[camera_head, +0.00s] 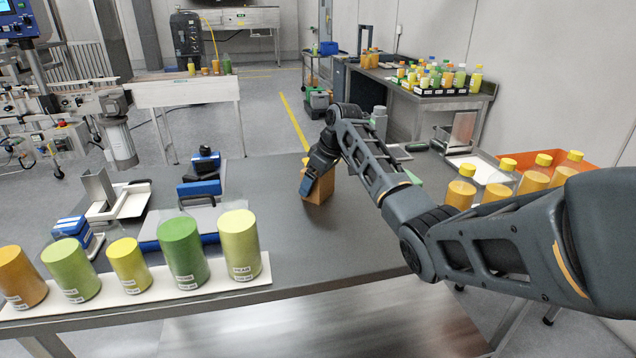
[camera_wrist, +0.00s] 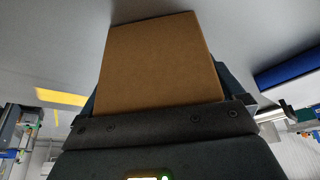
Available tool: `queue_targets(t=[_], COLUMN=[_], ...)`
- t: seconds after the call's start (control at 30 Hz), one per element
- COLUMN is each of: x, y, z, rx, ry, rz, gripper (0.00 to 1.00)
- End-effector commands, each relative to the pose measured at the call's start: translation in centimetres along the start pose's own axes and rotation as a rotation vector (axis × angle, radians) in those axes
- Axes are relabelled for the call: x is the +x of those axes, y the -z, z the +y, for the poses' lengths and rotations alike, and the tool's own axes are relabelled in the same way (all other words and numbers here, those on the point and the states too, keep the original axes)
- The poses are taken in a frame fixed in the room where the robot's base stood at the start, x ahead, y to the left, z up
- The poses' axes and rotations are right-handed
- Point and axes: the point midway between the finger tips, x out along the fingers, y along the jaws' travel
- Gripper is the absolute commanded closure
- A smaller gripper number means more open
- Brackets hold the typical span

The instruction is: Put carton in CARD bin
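The carton (camera_head: 318,190) is a plain brown box on the grey table, near its far edge in the head view. I cannot tell whether it touches the tabletop. My gripper (camera_head: 318,170) reaches down over it from the right. In the wrist view the carton (camera_wrist: 160,65) fills the space between my fingers (camera_wrist: 162,90), which lie close along both its sides and look shut on it. No bin with a readable CARD label shows in these frames.
Several coloured cylinders (camera_head: 183,252) stand on a white board at the front left. Blue-handled items (camera_head: 200,187) lie left of the carton. Orange-filled bottles (camera_head: 497,170) and an orange tray (camera_head: 590,150) are at the right. Bins (camera_head: 319,99) stand on the floor behind. The table's front middle is clear.

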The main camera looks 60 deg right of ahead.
Motion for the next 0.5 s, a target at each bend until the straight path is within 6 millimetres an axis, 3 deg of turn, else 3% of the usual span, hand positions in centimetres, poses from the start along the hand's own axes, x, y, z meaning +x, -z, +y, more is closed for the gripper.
queue_targets(t=[0.3,0.5], x=[-0.04,-0.17], y=[0.00,0.07], z=[0.01,0.02], rx=[0.000,0.000], ry=[0.000,0.000], rz=[0.000,0.001], gripper=[0.40,0.40])
